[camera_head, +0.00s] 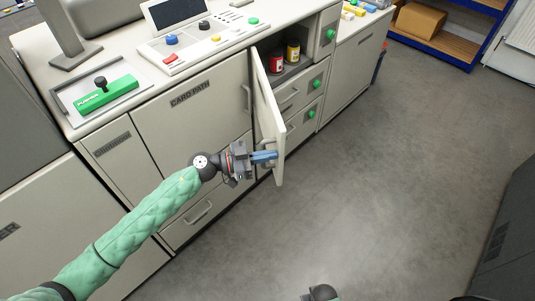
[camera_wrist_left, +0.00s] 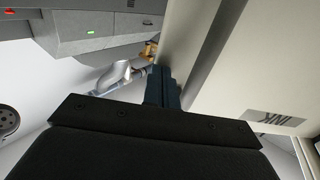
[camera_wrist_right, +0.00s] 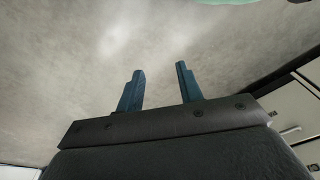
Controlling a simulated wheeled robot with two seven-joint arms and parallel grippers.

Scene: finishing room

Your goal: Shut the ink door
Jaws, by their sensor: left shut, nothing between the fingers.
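The ink door (camera_head: 266,100), a pale panel, stands open and juts out from the cabinet front toward me. In the left wrist view its face with the INK label (camera_wrist_left: 280,119) fills the right side. My left gripper (camera_head: 272,155) is shut and empty, at the left, labelled side of the door near its lower outer part. Its closed blue fingers also show in the left wrist view (camera_wrist_left: 162,72); I cannot tell whether they touch the panel. My right gripper (camera_wrist_right: 159,67) is open and empty, above bare floor.
Behind the door, a red can (camera_head: 276,62) and a yellow can (camera_head: 292,51) stand in the open compartment. The closed CARD PATH door (camera_head: 190,125) is at the left. Drawers with green knobs (camera_head: 313,114) are at the right. The grey floor (camera_head: 370,190) to the right is clear.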

